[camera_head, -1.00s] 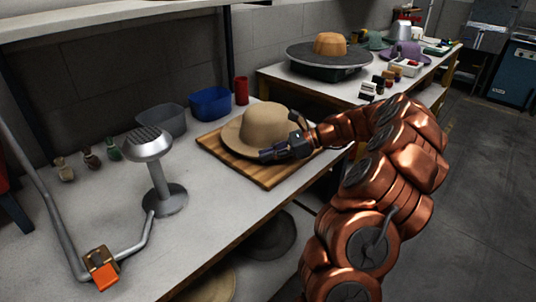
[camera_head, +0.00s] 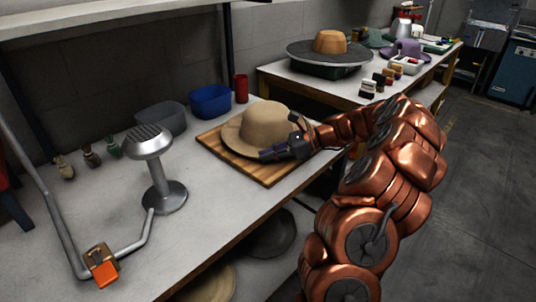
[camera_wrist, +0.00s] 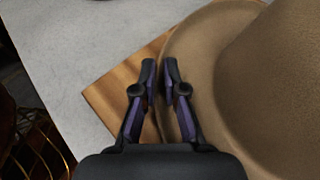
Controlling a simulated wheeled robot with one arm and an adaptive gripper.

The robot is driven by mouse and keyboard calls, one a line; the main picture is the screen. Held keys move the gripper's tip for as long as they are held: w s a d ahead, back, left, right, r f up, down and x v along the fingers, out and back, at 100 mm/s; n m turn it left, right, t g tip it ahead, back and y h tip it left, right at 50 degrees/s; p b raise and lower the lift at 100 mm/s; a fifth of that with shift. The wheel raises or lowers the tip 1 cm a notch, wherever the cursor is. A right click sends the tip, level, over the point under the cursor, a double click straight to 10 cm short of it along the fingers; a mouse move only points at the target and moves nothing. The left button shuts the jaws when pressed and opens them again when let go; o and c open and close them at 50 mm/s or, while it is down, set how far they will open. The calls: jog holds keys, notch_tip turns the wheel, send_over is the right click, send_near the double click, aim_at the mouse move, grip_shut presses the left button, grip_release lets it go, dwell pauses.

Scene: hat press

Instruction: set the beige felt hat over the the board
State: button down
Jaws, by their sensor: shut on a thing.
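The beige felt hat (camera_head: 262,128) rests over the wooden board (camera_head: 210,138) on the workbench, crown up. The board shows around the hat's brim at the left and front. In the wrist view, the hat (camera_wrist: 285,80) fills the right side, and the board (camera_wrist: 115,95) shows to the left of the brim. My gripper (camera_head: 270,154) is at the brim's near right edge. In the wrist view, my gripper (camera_wrist: 160,75) has its two fingers close together at the brim's edge, shut on it. The exact pinch is partly hidden by the fingers.
A steel steamer (camera_head: 150,145) stands left of the board. A grey bin (camera_head: 163,118), a blue bin (camera_head: 210,102) and a red cylinder (camera_head: 241,89) stand behind. Another table (camera_head: 275,72) with hats is at the back. Bare benchtop (camera_head: 225,205) lies in front.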

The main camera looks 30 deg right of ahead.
jog(key=c, duration=1.2)
grip_release()
jog(key=shift+o, duration=0.2)
jog(key=v, duration=1.2)
jog(key=shift+a, duration=0.1)
